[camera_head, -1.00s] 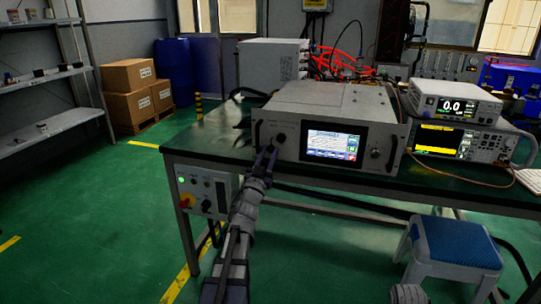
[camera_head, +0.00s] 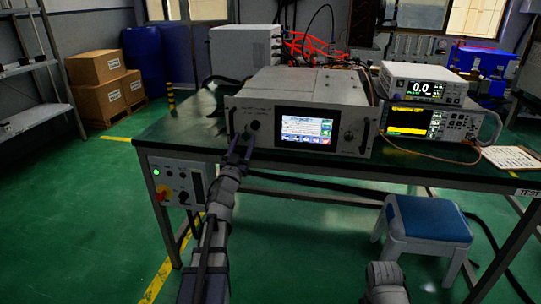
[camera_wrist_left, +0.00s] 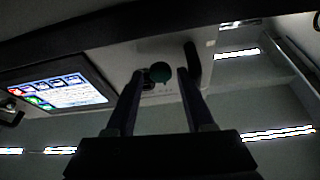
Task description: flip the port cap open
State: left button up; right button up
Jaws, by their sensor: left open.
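The microwave generator (camera_head: 300,90) is a grey box on the bench, with a lit screen and two side handles on its front panel. A dark round port cap (camera_head: 254,125) sits at the panel's left, between the left handle and the screen. My left gripper (camera_head: 240,143) is open in front of the panel's lower left. In the wrist view its fingers (camera_wrist_left: 160,85) appear on either side of the cap; contact cannot be told.
The dark bench top (camera_head: 440,165) has free room left of the generator. Stacked instruments (camera_head: 425,105) stand to its right. A control box (camera_head: 178,185) hangs under the bench's left end. A blue-topped stool (camera_head: 425,220) stands in front at the right.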

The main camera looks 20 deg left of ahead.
pick_arm(q)
jog(key=n+y, duration=0.1)
jog(key=n, duration=0.1)
jog(key=d+n+y, duration=0.1)
jog(key=n, duration=0.2)
jog(key=shift+w+r+g+y, duration=0.1)
jog(key=shift+g+y, duration=0.2)
jog(key=shift+y, duration=0.1)
jog(key=b+v, duration=0.3)
jog(key=v, duration=0.5)
jog(key=w+d+m+g+h+p, duration=0.1)
jog(key=w+d+g+h+p, duration=0.15)
jog(key=d+p, duration=0.35)
jog(key=w+d+m+g+h+p, duration=0.1)
jog(key=w+d+g+p, duration=0.1)
jog(key=d+g+p, duration=0.35)
jog(key=s+d+m+g+h+p, duration=0.1)
jog(key=s+d+g+p, duration=0.1)
jog(key=d+p, duration=0.4)
jog(key=s+d+m+g+h+p, duration=0.1)
jog(key=s+d+m+g+p, duration=0.1)
jog(key=d+p, duration=0.5)
jog(key=shift+s+d+f+g, duration=0.4)
jog(key=shift+s+d+g, duration=0.3)
jog(key=shift+s+d, duration=0.25)
jog(key=shift+a+h, duration=0.1)
jog(key=shift+h, duration=0.15)
